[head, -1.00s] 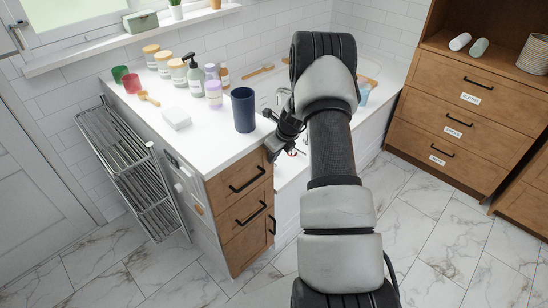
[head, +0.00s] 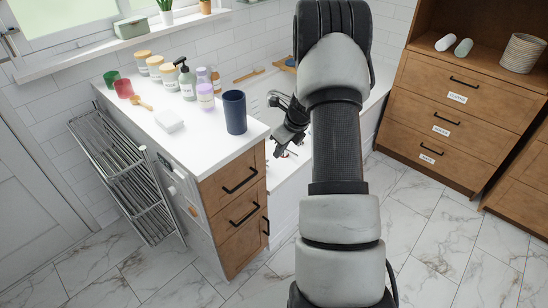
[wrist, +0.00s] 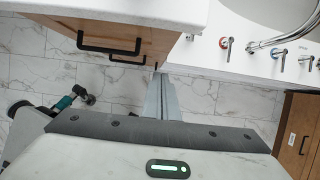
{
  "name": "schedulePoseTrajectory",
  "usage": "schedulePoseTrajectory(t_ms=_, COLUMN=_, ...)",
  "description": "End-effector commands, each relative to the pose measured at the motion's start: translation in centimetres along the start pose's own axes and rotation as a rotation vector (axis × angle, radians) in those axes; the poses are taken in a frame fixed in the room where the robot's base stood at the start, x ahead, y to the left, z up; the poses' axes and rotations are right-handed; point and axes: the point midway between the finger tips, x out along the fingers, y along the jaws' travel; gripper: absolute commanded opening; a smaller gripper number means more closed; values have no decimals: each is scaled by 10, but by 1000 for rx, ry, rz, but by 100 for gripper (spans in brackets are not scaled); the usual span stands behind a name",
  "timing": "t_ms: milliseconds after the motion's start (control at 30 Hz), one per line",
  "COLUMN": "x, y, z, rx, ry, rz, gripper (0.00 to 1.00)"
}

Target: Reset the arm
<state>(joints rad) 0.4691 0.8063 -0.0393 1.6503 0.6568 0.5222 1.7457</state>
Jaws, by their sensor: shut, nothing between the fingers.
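My gripper (head: 281,152) shows in the head view just right of the white counter's front corner, over the bathtub side. It is small there and partly dark against dark, but its fingers look closed with nothing held. My arm rises through the middle of the head view and bends over at the top, hiding part of the tub behind it.
The counter (head: 190,140) carries a dark blue cup (head: 235,112), bottles, jars and a white soap block (head: 169,121). Below are wooden drawers (head: 232,215). A metal rack (head: 125,180) stands left, a labelled wooden cabinet (head: 455,110) right. The wrist view shows a tap (wrist: 275,42). Marble floor is open in front.

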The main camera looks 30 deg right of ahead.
Motion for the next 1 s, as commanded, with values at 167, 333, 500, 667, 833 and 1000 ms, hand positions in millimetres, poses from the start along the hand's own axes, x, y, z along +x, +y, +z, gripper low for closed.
schedulePoseTrajectory(t_ms=167, x=-16, y=0, z=0, rx=0, ry=1, rz=0, gripper=0)
schedulePoseTrajectory(t_ms=333, x=-19, y=1, z=-1, rx=-1, ry=1, rz=1, gripper=0)
schedulePoseTrajectory(t_ms=500, x=-51, y=16, z=18, rx=-132, ry=-9, rz=-1, gripper=0)
schedulePoseTrajectory(t_ms=667, x=-137, y=69, z=55, rx=-533, ry=-25, rz=-7, gripper=0)
schedulePoseTrajectory(t_ms=833, x=-238, y=145, z=70, rx=-1080, ry=-27, rz=-24, gripper=0)
schedulePoseTrajectory(t_ms=1000, x=-323, y=215, z=55, rx=-1618, ry=-4, rz=-58, gripper=0)
